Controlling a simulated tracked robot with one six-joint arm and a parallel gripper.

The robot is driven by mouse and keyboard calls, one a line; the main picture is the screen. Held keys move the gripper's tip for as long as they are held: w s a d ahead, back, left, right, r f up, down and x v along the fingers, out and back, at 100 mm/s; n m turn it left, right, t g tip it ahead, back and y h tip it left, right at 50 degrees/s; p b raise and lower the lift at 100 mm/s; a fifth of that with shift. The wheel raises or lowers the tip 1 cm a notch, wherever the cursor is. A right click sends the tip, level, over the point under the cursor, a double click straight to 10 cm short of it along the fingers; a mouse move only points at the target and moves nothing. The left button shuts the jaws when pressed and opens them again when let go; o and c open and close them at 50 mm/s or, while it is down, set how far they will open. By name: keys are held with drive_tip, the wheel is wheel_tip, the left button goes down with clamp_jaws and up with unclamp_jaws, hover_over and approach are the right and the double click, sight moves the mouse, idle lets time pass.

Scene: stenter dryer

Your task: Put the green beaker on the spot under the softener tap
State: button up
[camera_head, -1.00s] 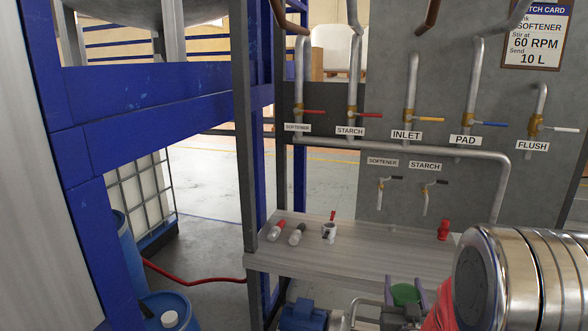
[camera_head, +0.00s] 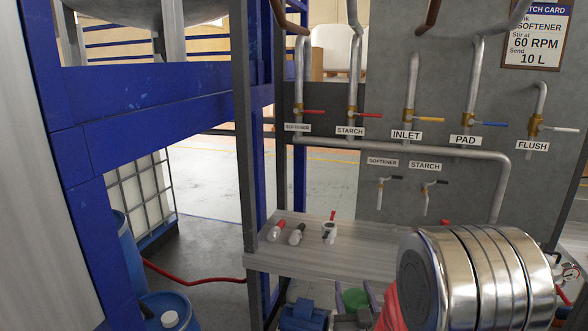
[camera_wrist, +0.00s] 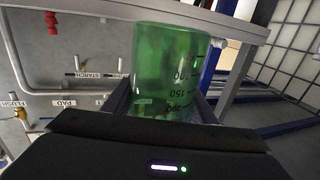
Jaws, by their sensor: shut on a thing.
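The green beaker (camera_wrist: 168,65) is held between the fingers of my gripper (camera_wrist: 163,98) in the wrist view. It is see-through, with dark volume marks, and that view is turned upside down. In the head view the green beaker (camera_head: 354,299) shows low, at the bottom edge, between my gripper's purple-grey fingers (camera_head: 357,292), in front of and below the bench top (camera_head: 350,254). The lower softener tap (camera_head: 380,192) is on the grey panel, under its SOFTENER label (camera_head: 383,162). I cannot make out a marked spot on the bench below it.
The starch tap (camera_head: 426,196) is just right of the softener tap. A blue motor (camera_head: 303,314) sits beneath.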

drive_tip(key=shift+r, duration=0.15)
drive_tip(key=shift+s+r, duration=0.1)
drive_tip(key=shift+r, duration=0.1)
drive_tip(key=s+f, duration=0.1)
drive_tip(key=f, duration=0.1)
drive_tip(key=s+f, duration=0.3)
drive_tip(key=f, duration=0.1)
drive_tip(key=shift+s+f, duration=0.15)
drive_tip(key=shift+s, duration=0.15)
drive_tip(key=shift+s+f, duration=0.1)
drive_tip(key=shift+f, duration=0.35)
drive_tip(key=shift+a, duration=0.1)
